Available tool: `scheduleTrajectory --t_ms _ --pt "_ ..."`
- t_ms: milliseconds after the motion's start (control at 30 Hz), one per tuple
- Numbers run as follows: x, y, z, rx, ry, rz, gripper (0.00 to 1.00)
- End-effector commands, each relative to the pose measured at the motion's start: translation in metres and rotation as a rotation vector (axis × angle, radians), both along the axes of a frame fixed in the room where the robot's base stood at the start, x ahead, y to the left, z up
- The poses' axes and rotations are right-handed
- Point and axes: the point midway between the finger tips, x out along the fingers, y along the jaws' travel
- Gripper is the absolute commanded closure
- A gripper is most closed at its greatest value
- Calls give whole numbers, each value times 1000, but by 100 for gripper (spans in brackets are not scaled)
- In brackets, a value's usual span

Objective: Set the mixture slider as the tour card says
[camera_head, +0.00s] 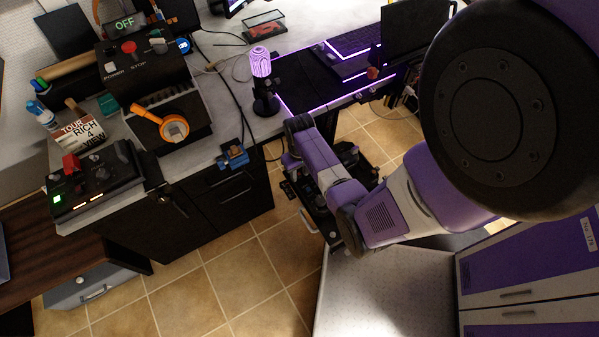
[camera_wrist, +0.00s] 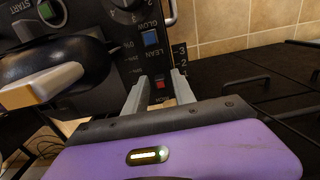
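The tour card (camera_head: 80,133) stands on the left of the desk and reads "TOUR RICH 4 VIEW". The wrist view shows a dark control panel (camera_wrist: 122,45) with a "LEAN" label, percent marks and the numbers 3, 2 and 1. A blue block (camera_wrist: 151,38) sits near "LEAN", and a red block (camera_wrist: 160,86) shows between my fingers. I cannot tell which part is the mixture slider's knob. My gripper (camera_wrist: 158,87) is open, its fingers apart over the panel's lower part; contact is unclear. In the head view I cannot make out the fingers.
A black switch box (camera_head: 95,180) with a green light stands by the card. A purple-lit microphone (camera_head: 262,75) stands on the desk.

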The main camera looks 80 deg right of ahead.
Motion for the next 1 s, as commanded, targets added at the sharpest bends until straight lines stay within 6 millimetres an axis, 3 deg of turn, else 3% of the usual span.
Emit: scheduleTrajectory --t_ms 33,133,1000 --pt "0 0 0 0 0 0 81" --pt "0 0 0 0 0 0 100" --pt "0 0 0 0 0 0 100"
